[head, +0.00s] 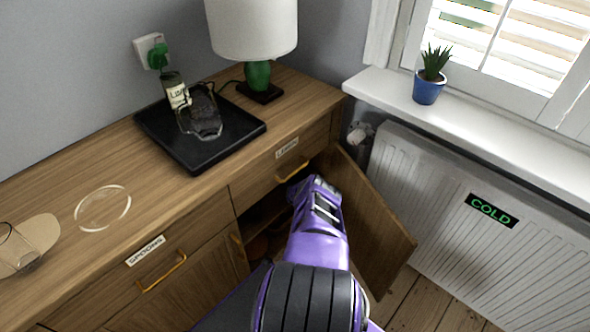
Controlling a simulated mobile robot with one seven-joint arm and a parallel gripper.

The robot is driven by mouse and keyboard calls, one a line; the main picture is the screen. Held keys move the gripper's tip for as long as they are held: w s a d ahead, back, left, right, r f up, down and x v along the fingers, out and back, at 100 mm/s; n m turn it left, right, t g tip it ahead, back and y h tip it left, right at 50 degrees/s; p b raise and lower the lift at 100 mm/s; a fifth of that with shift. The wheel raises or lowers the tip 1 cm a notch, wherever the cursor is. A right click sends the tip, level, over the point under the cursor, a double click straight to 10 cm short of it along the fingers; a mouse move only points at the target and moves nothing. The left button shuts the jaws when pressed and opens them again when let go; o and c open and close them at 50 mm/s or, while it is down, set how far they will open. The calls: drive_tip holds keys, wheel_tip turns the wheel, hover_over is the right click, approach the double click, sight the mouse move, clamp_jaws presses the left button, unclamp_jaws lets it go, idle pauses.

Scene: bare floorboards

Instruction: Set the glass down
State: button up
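My purple arm reaches up from the bottom of the head view to the open right-hand cupboard of the sideboard. My gripper and its fingertips do not show; the arm's far end hides that spot, so what it holds cannot be seen. A clear glass vessel (203,122) stands on the black tray (183,155) on the sideboard top, beside a labelled bottle (175,91). I cannot tell whether it is the task's glass. A clear round glass piece (103,208) lies on the sideboard top to the left.
The cupboard door (370,225) stands open to the right of my arm, near the radiator (440,200). A lamp (258,75) stands behind the tray. A wooden board (35,238) with a clear item is at the left edge.

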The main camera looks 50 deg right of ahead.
drive_tip(key=shift+a+r, duration=0.1)
drive_tip(key=shift+r, duration=0.05)
drive_tip(key=shift+s+a+r+p, duration=0.15)
drive_tip(key=shift+s+r+p, duration=0.1)
drive_tip(key=shift+p, duration=0.25)
drive_tip(key=p+v, duration=0.6)
drive_tip(key=v, duration=0.5)
drive_tip(key=shift+f, duration=0.3)
drive_tip(key=shift+s+a, duration=0.1)
drive_tip(key=shift+a, duration=0.05)
